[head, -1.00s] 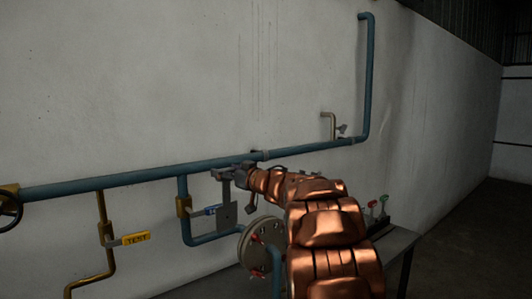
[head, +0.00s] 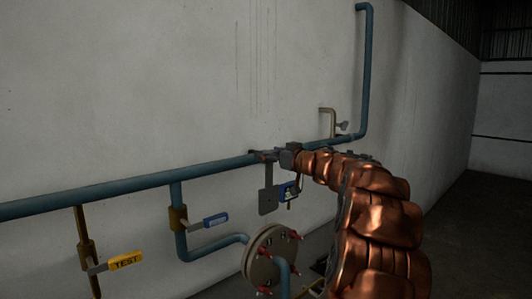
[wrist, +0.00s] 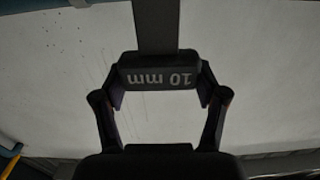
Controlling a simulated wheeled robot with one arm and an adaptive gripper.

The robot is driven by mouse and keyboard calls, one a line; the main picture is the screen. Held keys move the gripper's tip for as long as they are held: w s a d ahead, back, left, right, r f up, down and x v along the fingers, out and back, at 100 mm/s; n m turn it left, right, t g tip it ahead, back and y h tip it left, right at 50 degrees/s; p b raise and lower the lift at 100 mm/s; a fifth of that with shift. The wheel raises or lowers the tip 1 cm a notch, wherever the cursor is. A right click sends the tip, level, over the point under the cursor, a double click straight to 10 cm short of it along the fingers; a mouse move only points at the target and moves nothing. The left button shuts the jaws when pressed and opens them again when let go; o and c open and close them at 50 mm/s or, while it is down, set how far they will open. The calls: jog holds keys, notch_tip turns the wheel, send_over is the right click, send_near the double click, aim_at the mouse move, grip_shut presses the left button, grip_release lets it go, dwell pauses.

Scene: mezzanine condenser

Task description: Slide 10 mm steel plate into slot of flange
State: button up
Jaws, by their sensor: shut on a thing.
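The 10 mm steel plate (head: 268,201) is a flat grey piece hanging upright on a narrow stem below my gripper (head: 266,156). In the wrist view my gripper (wrist: 160,80) is shut on the plate's dark grip block, marked "10 mm" (wrist: 160,76), upside down. The plate's stem (wrist: 156,25) runs up out of that view. The flange (head: 264,254) is a round grey pair of discs with red-tipped bolts, low in the head view. The plate is above the flange and appears apart from it. The slot's opening cannot be made out clearly.
A blue pipe (head: 120,188) runs along the white wall behind my gripper. A blue-handled valve (head: 209,221) and a yellow TEST valve (head: 124,260) stand left of the flange. My arm hides the right side.

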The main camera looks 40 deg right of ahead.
aim_at(271, 171)
jog(key=shift+w+a+r, duration=0.1)
jog(key=shift+s+d, duration=0.3)
jog(key=shift+d, duration=0.05)
jog(key=shift+s+d+r+p, duration=0.1)
jog(key=shift+s+p, duration=0.1)
jog(key=shift+p, duration=0.6)
jog(key=shift+f+b, duration=1.5)
jog(key=shift+f, duration=1.55)
jog(key=shift+p, duration=1.5)
